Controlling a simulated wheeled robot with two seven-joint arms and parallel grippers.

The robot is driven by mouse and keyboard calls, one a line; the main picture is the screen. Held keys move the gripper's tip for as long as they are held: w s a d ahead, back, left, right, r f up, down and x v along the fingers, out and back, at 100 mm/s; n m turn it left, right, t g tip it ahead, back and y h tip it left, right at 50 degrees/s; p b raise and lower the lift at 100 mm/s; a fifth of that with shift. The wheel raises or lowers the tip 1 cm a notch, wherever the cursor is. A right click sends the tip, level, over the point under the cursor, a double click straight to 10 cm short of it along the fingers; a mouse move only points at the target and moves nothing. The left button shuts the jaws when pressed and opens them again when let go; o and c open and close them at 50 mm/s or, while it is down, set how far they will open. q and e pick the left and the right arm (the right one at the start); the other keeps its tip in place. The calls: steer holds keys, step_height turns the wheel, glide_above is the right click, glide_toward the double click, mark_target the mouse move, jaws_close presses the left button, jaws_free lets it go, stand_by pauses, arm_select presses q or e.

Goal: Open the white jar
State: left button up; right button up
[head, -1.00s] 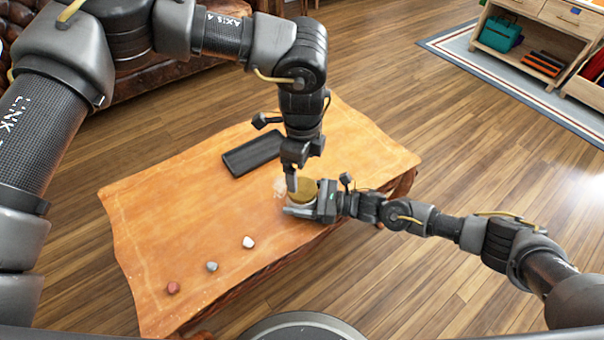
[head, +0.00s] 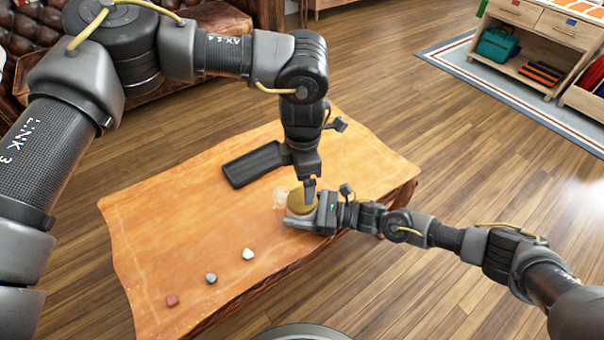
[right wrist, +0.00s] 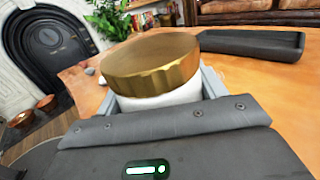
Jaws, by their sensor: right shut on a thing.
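The white jar (right wrist: 165,97) has a ribbed gold lid (right wrist: 150,62) on it, which looks slightly tilted in the right wrist view. In the head view the lid (head: 299,204) shows near the table's front right edge, while the white body is mostly hidden. My right gripper (head: 303,217) is shut on the jar's body from the right side. My left gripper (head: 309,191) points down over the lid. Its fingers overlap into one narrow shape, so its opening cannot be made out. It does not show in the right wrist view.
A black tray (head: 255,165) lies behind the jar on the wooden table (head: 165,225). Red (head: 172,300), grey (head: 211,278) and white (head: 248,254) stones lie at the front left.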

mark_target(302, 199)
arm_select(q)
steer(key=m, duration=1.3)
steer(key=shift+m, duration=0.3)
steer(key=shift+f, duration=4)
